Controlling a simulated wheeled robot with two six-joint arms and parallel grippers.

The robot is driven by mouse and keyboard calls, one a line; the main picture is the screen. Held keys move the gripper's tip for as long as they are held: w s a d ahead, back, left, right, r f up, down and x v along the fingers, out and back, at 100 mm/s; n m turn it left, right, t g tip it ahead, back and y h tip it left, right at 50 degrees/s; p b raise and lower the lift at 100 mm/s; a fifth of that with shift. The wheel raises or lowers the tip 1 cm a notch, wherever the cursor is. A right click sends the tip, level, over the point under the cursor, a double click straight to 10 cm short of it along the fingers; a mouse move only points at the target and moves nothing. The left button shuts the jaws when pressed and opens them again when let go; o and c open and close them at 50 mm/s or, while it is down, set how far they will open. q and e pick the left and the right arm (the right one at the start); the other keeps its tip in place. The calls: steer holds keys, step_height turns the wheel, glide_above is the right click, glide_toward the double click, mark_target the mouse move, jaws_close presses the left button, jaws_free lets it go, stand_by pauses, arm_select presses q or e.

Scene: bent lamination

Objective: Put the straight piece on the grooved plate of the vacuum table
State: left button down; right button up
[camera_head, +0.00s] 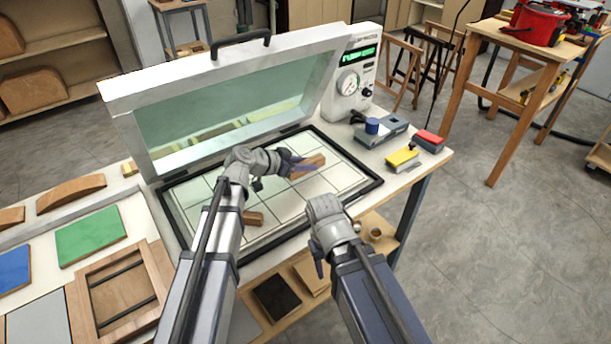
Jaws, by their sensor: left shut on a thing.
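The vacuum table's pale grooved plate (340,184) lies inside a black frame, under a raised lid. My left gripper (291,167) is over the far part of the plate, shut on a straight wooden piece (311,164). I cannot tell whether that piece touches the plate. A second small wooden block (253,218) lies at the near left of the plate, partly hidden by my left arm. My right gripper (318,262) is at the near right edge of the frame, pointing down; its jaw opening is not clear.
The raised lid (120,91) with its glass stands behind the plate. A white gauge unit (349,85) and yellow (402,158) and red (428,139) switches are at the right. Curved wooden pieces (71,194) and green (90,236) and blue (13,270) panels lie at the left.

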mark_target(306, 173)
arm_select(q)
steer(key=shift+f+b, duration=1.4)
steer(key=shift+f, duration=0.3)
steer(key=shift+f, duration=0.15)
steer(key=c, duration=0.6)
jaws_free()
steer(key=shift+s+a+r, duration=0.1)
steer(key=shift+r, duration=0.3)
steer(key=p+v, duration=0.5)
steer(key=v, duration=0.5)
steer(key=shift+s+a, duration=0.1)
steer(key=shift+a, duration=0.1)
steer(key=shift+s+a+r+p, duration=0.25)
steer(key=shift+s+a+p, duration=0.05)
steer(key=shift+a+p, duration=0.15)
